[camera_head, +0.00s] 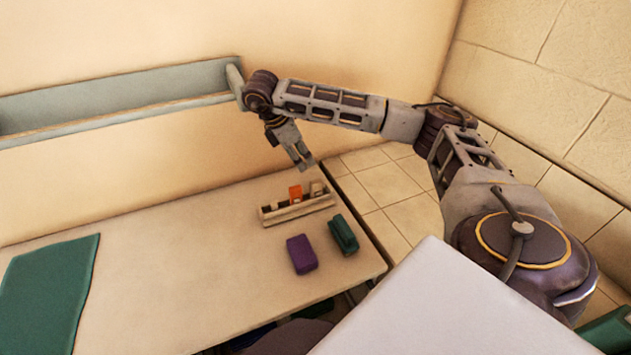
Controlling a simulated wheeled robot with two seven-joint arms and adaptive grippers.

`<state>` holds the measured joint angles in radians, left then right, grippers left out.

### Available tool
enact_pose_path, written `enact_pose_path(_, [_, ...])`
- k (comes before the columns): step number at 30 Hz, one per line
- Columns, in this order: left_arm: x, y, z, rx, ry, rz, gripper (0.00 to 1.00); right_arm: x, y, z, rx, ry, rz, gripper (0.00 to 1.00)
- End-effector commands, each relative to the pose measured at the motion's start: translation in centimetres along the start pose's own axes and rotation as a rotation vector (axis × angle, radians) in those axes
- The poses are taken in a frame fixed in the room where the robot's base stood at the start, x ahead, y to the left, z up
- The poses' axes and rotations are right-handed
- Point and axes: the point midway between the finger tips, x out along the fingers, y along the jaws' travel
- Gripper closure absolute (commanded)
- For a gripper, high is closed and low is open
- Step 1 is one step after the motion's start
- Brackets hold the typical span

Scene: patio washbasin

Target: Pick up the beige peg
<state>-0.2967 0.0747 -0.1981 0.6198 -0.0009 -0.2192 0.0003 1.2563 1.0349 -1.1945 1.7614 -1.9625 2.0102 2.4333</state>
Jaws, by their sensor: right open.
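A narrow pale rack (298,211) stands near the right end of the table. A beige peg (316,188) sits at the rack's right end, and an orange peg (295,193) stands near its middle. A smaller pale piece shows at the rack's left end; I cannot tell what it is. My right gripper (304,163) points down above the rack's right half, close over the orange and beige pegs. It is open, and nothing shows between its fingers. It looks apart from the beige peg. My left gripper is out of view.
A purple block (301,254) and a green block (343,235) lie in front of the rack. A green mat (48,295) covers the table's left part. A grey-green wall shelf (120,98) runs behind. The table (180,270) is bare between mat and blocks.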

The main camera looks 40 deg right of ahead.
Motion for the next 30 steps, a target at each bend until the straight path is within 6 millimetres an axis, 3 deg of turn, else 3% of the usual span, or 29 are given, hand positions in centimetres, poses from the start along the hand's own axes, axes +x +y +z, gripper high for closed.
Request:
enact_pose_path(14, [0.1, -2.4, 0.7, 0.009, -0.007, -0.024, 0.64, 0.5, 0.0, -0.1, -0.001, 0.0, -0.001, 0.55])
enact_pose_path(30, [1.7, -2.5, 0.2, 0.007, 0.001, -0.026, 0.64, 3.9, 0.0, -0.1, -0.002, 0.001, -0.002, 0.55])
